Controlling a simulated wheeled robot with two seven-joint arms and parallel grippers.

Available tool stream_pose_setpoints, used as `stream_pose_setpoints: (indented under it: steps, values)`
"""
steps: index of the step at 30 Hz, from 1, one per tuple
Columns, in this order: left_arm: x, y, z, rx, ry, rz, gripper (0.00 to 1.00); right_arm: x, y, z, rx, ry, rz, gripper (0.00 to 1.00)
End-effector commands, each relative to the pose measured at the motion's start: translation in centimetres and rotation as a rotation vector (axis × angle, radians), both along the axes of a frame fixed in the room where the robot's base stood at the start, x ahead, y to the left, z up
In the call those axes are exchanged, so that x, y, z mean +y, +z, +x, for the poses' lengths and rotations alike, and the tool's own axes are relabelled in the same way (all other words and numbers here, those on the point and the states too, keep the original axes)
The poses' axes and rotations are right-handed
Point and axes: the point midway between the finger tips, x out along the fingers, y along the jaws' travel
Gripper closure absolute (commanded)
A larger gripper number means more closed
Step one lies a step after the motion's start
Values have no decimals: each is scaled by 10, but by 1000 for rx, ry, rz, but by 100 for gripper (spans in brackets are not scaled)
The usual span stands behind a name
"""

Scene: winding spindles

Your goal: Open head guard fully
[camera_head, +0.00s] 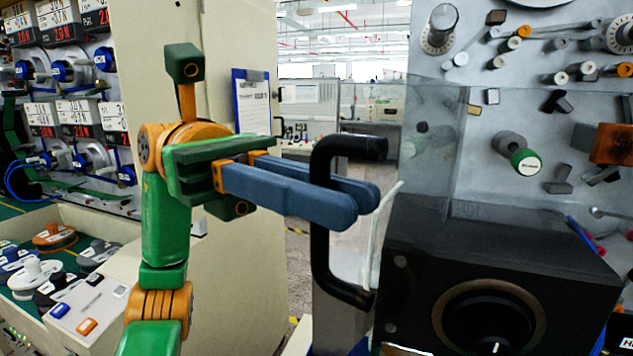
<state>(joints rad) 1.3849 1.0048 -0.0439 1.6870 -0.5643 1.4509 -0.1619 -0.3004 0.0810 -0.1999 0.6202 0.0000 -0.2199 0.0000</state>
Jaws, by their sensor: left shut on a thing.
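The head guard (428,150) is a clear panel at the centre right, and its edge is turned towards me. Its black C-shaped handle (321,255) stands upright on the left side of the panel. My left gripper (361,205) comes in from the left with its two long blue fingers around the handle's vertical bar, shut on it. The near finger hides the middle of the bar. Part of the machine face shows through the clear panel. My right gripper is not in view.
A black box with a round opening (490,318) sits below the guard. Pegs, knobs and a green-ended roller (525,161) stick out of the grey machine face. At left are a beige cabinet (245,280) and a tray of spools (30,275). An aisle lies behind the handle.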

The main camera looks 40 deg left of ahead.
Motion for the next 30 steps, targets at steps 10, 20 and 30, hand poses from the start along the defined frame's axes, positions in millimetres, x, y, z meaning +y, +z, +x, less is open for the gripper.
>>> stream_pose_setpoints:
  steps: [10,20,30]
  values:
    - [1,1,1,0,2,-2,100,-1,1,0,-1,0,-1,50]
    - [1,1,1,0,3,-3,73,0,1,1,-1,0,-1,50]
    - [24,0,1,2,4,-7,73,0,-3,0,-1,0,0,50]
